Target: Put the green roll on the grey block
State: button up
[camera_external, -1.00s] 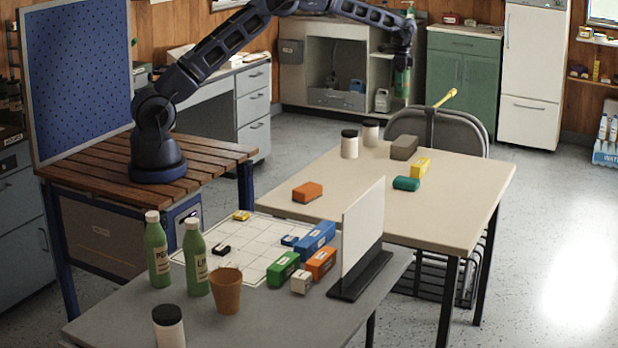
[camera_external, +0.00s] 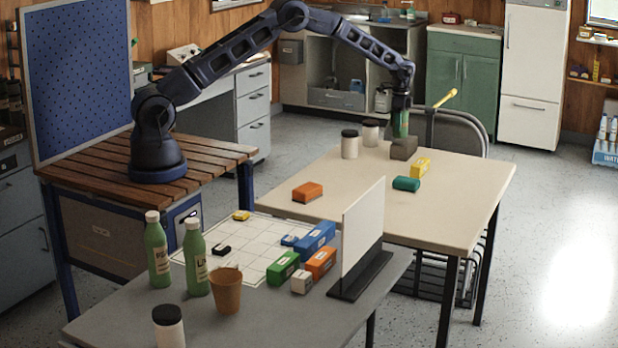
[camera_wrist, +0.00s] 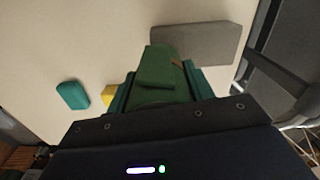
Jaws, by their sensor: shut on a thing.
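My gripper (camera_external: 401,106) is shut on the green roll (camera_external: 401,123), which hangs upright below it at the back of the cream table. The grey block (camera_external: 404,147) lies on that table, directly under the roll in the outside view. I cannot tell whether the roll touches the block. In the wrist view the green roll (camera_wrist: 165,75) is between the fingers, and its end overlaps the near left part of the grey block (camera_wrist: 203,42).
Two black-lidded white jars (camera_external: 349,144) stand left of the block. A yellow block (camera_external: 420,167) and a teal block (camera_external: 406,184) lie in front of it, and an orange block (camera_external: 307,192) lies farther left. A chair (camera_external: 445,130) stands behind the table.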

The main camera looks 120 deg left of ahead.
jog(key=shift+f, duration=1.5)
jog(key=shift+f, duration=0.15)
jog(key=o, duration=1)
jog(key=shift+o, duration=0.2)
notch_tip(320, 180, up, 12)
